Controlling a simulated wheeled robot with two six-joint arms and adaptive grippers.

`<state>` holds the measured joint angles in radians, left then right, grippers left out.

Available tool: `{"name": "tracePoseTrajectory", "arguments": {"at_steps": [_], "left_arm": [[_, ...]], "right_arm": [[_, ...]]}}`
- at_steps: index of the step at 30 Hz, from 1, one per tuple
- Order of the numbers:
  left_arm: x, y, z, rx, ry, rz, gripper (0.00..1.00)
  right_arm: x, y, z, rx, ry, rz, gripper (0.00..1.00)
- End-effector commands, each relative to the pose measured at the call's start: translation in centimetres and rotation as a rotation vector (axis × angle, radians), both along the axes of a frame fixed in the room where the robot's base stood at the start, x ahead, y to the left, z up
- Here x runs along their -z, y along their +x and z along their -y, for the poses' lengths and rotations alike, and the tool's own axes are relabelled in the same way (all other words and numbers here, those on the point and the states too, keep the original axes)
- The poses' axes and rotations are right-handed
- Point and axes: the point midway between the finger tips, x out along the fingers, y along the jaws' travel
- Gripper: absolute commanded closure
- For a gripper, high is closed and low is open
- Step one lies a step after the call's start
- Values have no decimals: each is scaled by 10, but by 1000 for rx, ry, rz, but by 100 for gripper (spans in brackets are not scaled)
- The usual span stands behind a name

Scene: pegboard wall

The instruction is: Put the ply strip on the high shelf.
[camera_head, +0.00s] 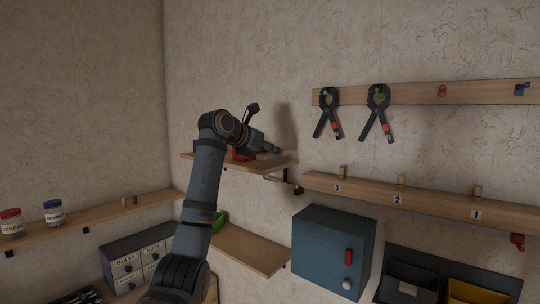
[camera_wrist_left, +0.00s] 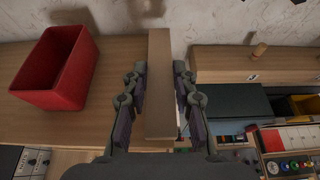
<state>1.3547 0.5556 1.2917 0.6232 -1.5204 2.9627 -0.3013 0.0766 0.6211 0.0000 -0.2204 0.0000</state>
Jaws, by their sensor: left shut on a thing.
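My left gripper (camera_head: 277,150) is at the right end of the high shelf (camera_head: 200,161), reaching over it toward the wall. In the left wrist view my left gripper (camera_wrist_left: 159,95) is shut on the ply strip (camera_wrist_left: 159,70), a pale flat wooden piece between the two fingers. The high shelf also shows there (camera_wrist_left: 105,115), below and left of the strip. The strip is near the shelf's right end; I cannot tell whether it touches the board. In the head view the strip is not clearly visible. My right gripper is not in view.
A red bin (camera_wrist_left: 60,65) stands on the high shelf, left of the strip; my arm partly hides it in the head view (camera_head: 243,155). A numbered peg rail (camera_head: 420,203) and blue cabinet (camera_head: 333,250) are to the right. A lower shelf (camera_head: 250,250) is beneath.

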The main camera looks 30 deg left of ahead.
Motion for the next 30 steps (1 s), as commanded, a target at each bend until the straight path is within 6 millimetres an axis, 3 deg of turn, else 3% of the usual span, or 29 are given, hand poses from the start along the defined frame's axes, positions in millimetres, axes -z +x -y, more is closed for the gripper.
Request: {"name": "tracePoseTrajectory", "arguments": {"at_steps": [4, 15, 16, 21, 30], "left_arm": [[20, -1, -1, -3, 4, -3, 100], [27, -1, -1, -1, 2, -1, 100], [27, -1, -1, -1, 2, -1, 71], [25, -1, -1, -1, 2, -1, 50], [23, -1, -1, -1, 2, -1, 50]], "right_arm": [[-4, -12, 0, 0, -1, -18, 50], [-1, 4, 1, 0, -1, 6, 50], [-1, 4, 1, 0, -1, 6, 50], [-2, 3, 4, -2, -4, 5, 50], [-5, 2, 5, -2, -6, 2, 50]]}}
